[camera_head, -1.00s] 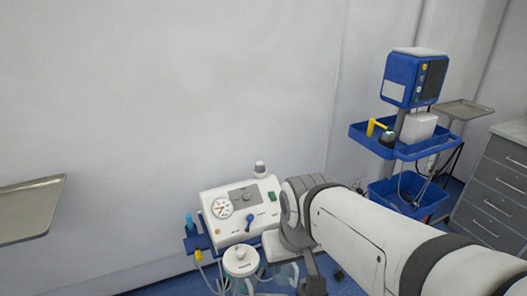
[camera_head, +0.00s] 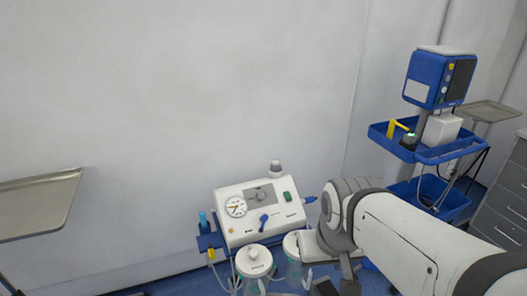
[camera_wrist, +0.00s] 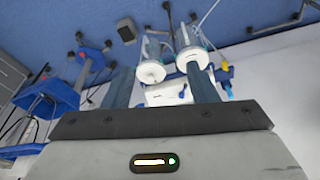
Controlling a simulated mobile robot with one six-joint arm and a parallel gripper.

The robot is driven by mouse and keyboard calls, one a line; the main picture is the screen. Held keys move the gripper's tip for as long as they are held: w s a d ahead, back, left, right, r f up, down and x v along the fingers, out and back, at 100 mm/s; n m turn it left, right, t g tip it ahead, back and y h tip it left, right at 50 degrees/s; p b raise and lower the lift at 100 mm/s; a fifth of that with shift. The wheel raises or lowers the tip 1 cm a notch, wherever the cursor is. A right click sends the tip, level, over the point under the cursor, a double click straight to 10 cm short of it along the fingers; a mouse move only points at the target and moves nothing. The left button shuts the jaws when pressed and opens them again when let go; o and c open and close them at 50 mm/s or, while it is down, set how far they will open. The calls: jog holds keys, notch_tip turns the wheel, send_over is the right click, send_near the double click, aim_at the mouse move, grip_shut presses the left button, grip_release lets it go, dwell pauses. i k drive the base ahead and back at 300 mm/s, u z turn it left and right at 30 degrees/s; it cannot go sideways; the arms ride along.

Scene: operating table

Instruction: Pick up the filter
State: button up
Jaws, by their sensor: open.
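A white suction machine (camera_head: 262,211) with a round gauge stands by the wall in the head view. A small grey-and-white knob-like piece (camera_head: 275,168) sits on its top, and a blue piece (camera_head: 311,200) sticks out at its right side. I cannot tell for sure which part is the filter. Two lidded jars (camera_head: 254,262) stand in front of the machine. In the wrist view my gripper (camera_wrist: 159,72) is open and empty, its fingers spread apart. The machine (camera_wrist: 168,95) and jar lids (camera_wrist: 150,72) appear beyond the fingers, with no contact visible.
A blue trolley (camera_head: 455,152) with a monitor (camera_head: 439,78) stands at the right, near grey drawers (camera_head: 505,190). A metal tray (camera_head: 40,205) juts in at the left. The bare wall above the machine is clear.

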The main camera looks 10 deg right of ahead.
aim_at(276, 165)
jog(key=u, duration=2.4)
jog(key=k, duration=1.5)
jog(key=z, duration=1.85)
jog(key=i, duration=1.65)
jog(key=z, duration=0.05)
